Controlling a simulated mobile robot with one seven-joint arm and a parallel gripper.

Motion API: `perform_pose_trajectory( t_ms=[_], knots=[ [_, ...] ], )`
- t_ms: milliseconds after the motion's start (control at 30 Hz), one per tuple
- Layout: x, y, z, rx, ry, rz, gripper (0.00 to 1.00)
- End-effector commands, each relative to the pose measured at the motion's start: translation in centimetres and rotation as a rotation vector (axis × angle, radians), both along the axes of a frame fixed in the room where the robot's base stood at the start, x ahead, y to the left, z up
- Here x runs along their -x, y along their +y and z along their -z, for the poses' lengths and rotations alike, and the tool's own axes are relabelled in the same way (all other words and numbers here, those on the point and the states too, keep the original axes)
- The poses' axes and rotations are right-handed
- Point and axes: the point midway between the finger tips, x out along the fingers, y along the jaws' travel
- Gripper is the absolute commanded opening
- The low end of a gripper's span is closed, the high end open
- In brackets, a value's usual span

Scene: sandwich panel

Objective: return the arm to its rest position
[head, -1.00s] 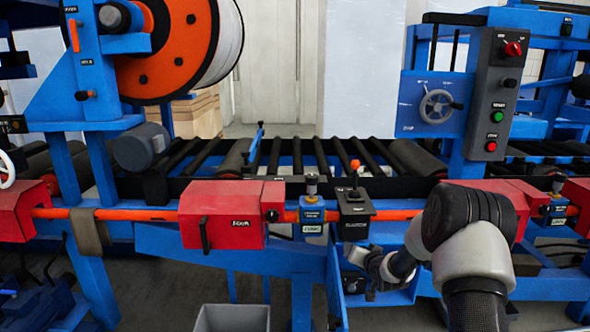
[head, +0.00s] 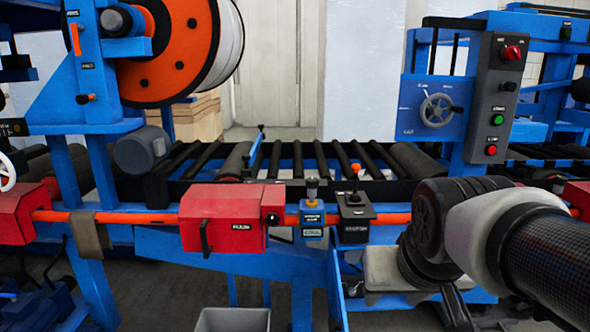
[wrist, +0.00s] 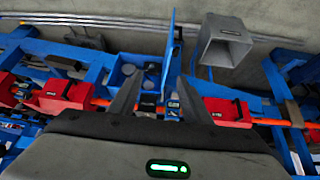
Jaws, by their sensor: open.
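My arm comes in from the right edge of the head view, over the front of the blue machine frame. Its dark wrist end (head: 422,240) is in front of the frame, right of the small black joystick box (head: 354,222). In the wrist view my gripper (wrist: 158,80) has its two dark fingers apart, with nothing seen between them. In the head view one dark finger points down near the bottom edge; the rest of the gripper is mostly hidden by my wrist.
An orange rail (head: 135,218) with red housings (head: 222,218) runs along the machine's front. Black rollers (head: 318,160) lie behind. A control box (head: 495,95) stands at back right. A grey bin (head: 232,319) is on the floor, also in the wrist view (wrist: 226,40).

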Motion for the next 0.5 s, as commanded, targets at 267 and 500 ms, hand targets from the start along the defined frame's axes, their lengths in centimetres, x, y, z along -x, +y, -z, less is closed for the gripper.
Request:
perform_pose_trajectory(
  t_ms=[267,500],
  knots=[
    [7.0,1.2,-0.8,-0.023,0.072,-0.051,0.44],
    [6.8,1.1,-6.1,-0.024,0.072,-0.049,0.44]
  ],
)
